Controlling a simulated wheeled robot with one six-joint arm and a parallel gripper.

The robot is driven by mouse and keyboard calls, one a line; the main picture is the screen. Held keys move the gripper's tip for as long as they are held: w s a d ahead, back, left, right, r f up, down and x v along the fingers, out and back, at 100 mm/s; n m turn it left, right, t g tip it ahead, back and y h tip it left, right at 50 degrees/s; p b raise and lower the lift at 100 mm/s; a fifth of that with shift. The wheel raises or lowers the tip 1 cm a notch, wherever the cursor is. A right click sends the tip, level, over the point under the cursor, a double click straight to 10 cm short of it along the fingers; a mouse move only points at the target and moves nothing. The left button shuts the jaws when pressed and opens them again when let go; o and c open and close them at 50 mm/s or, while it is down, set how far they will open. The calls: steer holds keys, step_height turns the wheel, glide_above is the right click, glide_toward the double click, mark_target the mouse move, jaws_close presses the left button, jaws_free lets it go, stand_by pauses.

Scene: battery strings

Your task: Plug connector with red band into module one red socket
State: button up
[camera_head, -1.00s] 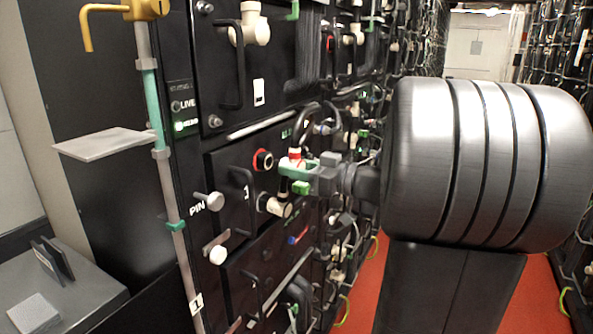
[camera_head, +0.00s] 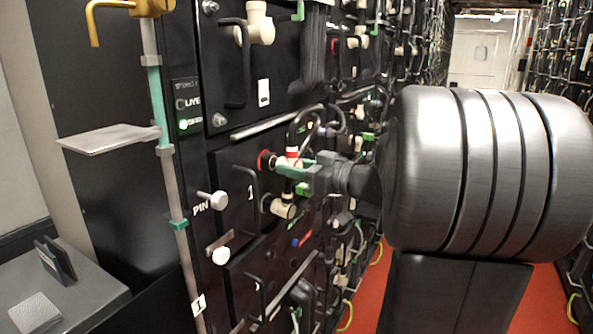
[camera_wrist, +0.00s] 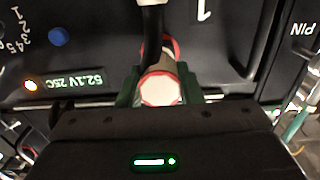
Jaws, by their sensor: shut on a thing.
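The connector (camera_head: 292,153) is cream with a red band, and a black cable loops up from it. My gripper (camera_head: 297,172), with green fingers, is shut on it. In the wrist view the connector (camera_wrist: 161,90) sits between the fingers, its red-edged pale end toward the camera. The red socket (camera_head: 264,161) of module one (camera_head: 232,170) is just left of the connector in the head view. In the wrist view the red socket ring (camera_wrist: 172,46) shows beyond the connector, partly hidden by it and the cable. I cannot tell whether the connector tip is inside the socket.
A cream plug (camera_head: 281,208) with a dark cable sits below my gripper. The module has a black handle (camera_head: 246,196); a PIN knob (camera_head: 219,200) sticks out at left. A grey shelf (camera_head: 110,139) juts from the pole. The red aisle floor (camera_head: 360,296) is open.

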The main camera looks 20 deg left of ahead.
steer(key=shift+a+b, duration=0.6)
steer(key=shift+a, duration=0.25)
steer(key=o, duration=1.2)
steer(key=shift+a, duration=0.1)
steer(key=shift+c, duration=0.2)
steer(key=s+d+b, duration=0.1)
steer(key=d, duration=1.2)
steer(key=shift+d, duration=0.4)
steer(key=shift+c, duration=0.5)
